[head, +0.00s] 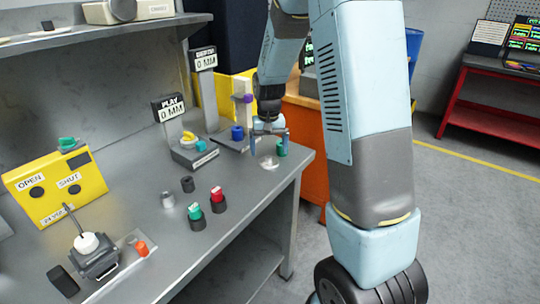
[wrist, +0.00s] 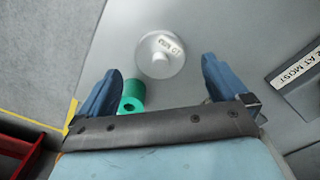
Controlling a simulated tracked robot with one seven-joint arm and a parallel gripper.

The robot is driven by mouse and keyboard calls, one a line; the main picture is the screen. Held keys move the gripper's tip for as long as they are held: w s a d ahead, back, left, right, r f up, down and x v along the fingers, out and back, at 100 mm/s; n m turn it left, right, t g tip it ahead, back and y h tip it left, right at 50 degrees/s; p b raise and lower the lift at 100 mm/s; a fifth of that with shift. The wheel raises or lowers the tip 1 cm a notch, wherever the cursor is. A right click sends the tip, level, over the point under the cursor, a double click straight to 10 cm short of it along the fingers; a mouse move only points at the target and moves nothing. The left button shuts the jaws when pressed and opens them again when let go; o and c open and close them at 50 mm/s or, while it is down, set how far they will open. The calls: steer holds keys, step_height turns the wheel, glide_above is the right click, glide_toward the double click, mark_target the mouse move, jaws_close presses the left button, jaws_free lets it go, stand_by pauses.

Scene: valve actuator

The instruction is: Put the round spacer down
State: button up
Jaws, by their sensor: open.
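My gripper (head: 269,132) is open over the far right corner of the grey bench. In the wrist view its blue fingers (wrist: 160,72) are spread apart with nothing held between them. A pale round disc with a central knob and small lettering (wrist: 160,55) lies on the bench just past the fingertips; the head view shows it below the gripper (head: 269,163). A green cylinder with a hole (wrist: 131,95) is beside the left finger in the wrist view, and at the gripper's right in the head view (head: 282,148). I cannot tell which is the round spacer.
Two labelled gauge stands (head: 194,153) and a blue cylinder (head: 237,132) are left of the gripper. Green- and red-topped pieces (head: 217,195), a yellow OPEN/SHUT box (head: 55,185) and a valve actuator (head: 95,262) are nearer. The bench edge is close at right.

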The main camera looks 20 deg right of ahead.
mark_target(269, 157)
step_height(269, 157, up, 8)
steer(key=s+r+t, duration=0.3)
steer(key=s+r, duration=0.9)
steer(key=s, duration=0.2)
steer(key=s+r+n+t, duration=0.1)
steer(key=s+r+t, duration=0.1)
steer(key=s, duration=1.2)
steer(key=shift+d+r+n+t, duration=0.15)
steer(key=shift+d+n+t, duration=0.15)
steer(key=shift+n, duration=0.1)
steer(key=shift+s, duration=0.1)
